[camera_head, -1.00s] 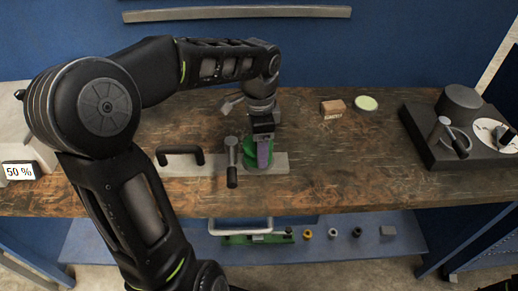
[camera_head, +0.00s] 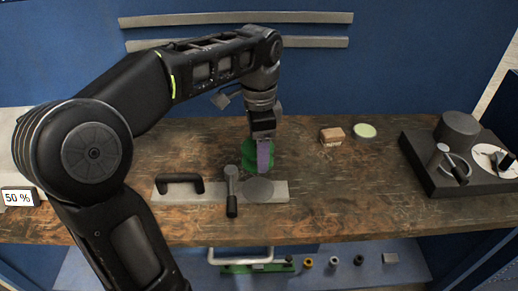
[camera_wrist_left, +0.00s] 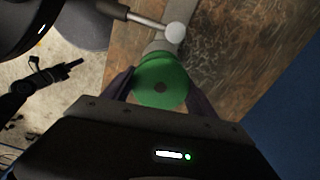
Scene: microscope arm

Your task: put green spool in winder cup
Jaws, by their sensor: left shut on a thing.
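The green spool (camera_head: 250,155) is between the fingers of my left gripper (camera_head: 264,155), just above or behind the flat grey plate; the exact gap is unclear. My left gripper is shut on it. In the left wrist view the spool (camera_wrist_left: 160,80) shows its round green flange with a dark centre hole, with a purple-grey finger on each side. The dark block (camera_head: 430,170) at the right carries a dark round cylinder (camera_head: 459,125), a crank and a white dial. I cannot tell whether this is the winder with its cup. My right gripper is not in view.
The grey plate (camera_head: 215,192) carries a black handle (camera_head: 180,179), an upright lever (camera_head: 231,185) and a bare grey disc (camera_head: 258,189). A small wooden box (camera_head: 332,135) and a pale green disc (camera_head: 365,131) lie between spool and dark block. The bench front right of centre is clear.

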